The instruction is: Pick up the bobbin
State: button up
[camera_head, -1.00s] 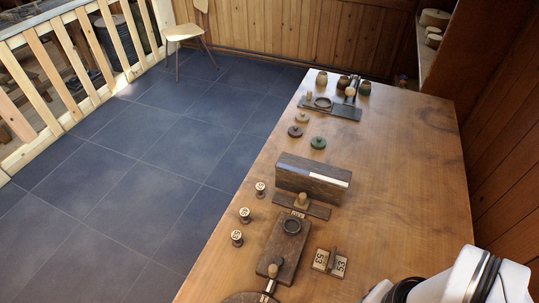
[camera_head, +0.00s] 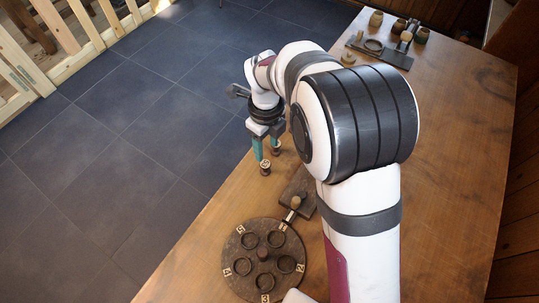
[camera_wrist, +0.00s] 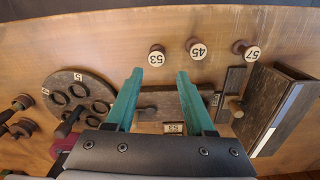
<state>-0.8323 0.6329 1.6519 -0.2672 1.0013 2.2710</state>
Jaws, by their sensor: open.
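Three small bobbins with pale, numbered tops stand in a row near the table's edge: bobbin 53 (camera_wrist: 156,57), bobbin 45 (camera_wrist: 198,50) and bobbin 57 (camera_wrist: 245,50). My gripper (camera_wrist: 159,74) is open, with nothing between its teal fingers. In the wrist view bobbin 53 appears just beyond the fingertips, in line with the gap. In the head view my gripper (camera_head: 267,150) hangs over the table edge, and one bobbin (camera_head: 265,168) shows just below the fingers. Its number is unclear there, and my arm and fingers hide much of the row.
A round dark disc (camera_head: 228,252) with several rings lies nearer the front. A dark board (camera_wrist: 165,97) lies behind the bobbins, with a card marked 53 (camera_wrist: 173,128). A dark upright block (camera_wrist: 290,108) stands at the right. The table's right side (camera_head: 460,150) is clear.

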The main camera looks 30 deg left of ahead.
aim_at(266, 164)
jog(key=f, duration=0.9)
jog(key=shift+s, duration=0.3)
grip_shut()
